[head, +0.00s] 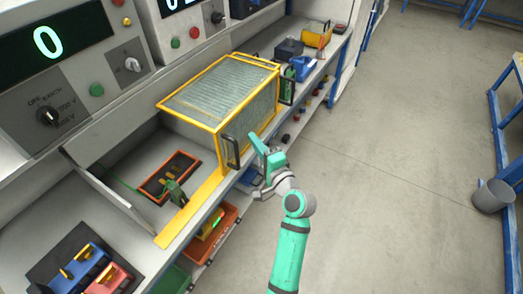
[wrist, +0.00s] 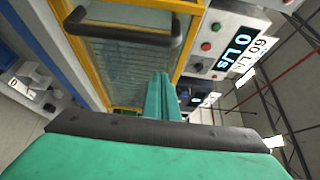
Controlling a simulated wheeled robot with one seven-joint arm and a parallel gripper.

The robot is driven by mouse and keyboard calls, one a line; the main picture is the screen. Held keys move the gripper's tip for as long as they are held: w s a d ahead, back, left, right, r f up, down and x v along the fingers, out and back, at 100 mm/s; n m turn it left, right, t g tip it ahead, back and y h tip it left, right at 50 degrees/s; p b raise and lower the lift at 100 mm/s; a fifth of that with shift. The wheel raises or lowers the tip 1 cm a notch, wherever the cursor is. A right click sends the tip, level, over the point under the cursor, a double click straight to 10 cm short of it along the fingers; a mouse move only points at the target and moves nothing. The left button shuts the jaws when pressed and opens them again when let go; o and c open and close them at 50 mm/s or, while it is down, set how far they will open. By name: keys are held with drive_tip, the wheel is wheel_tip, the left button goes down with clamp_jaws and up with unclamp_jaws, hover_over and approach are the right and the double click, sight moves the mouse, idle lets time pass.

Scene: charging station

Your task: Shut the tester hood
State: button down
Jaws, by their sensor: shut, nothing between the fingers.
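The tester hood (head: 205,95) is a yellow-framed box with clear mesh-like panels on the bench. It stands to the right of an uncovered bay, where an orange-and-black fixture (head: 168,178) lies open to view. A black bar handle (head: 232,152) is on the hood's near front corner, and it also shows large in the wrist view (wrist: 120,35). My gripper (head: 260,147) is shut and empty, just right of that handle and apart from it. Its teal fingers (wrist: 165,95) point toward the hood's frame in the wrist view.
A yellow strip (head: 190,210) runs along the bench edge left of the hood. A grey panel (head: 103,200) stands left of the bay. Orange bins (head: 212,232) sit on the shelf below. Blue and yellow items stand right of the hood.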

drive_tip(key=shift+s+a, duration=0.45)
drive_tip(key=shift+a, duration=0.4)
drive_tip(key=shift+s+a, duration=0.45)
drive_tip(key=shift+a, duration=0.4)
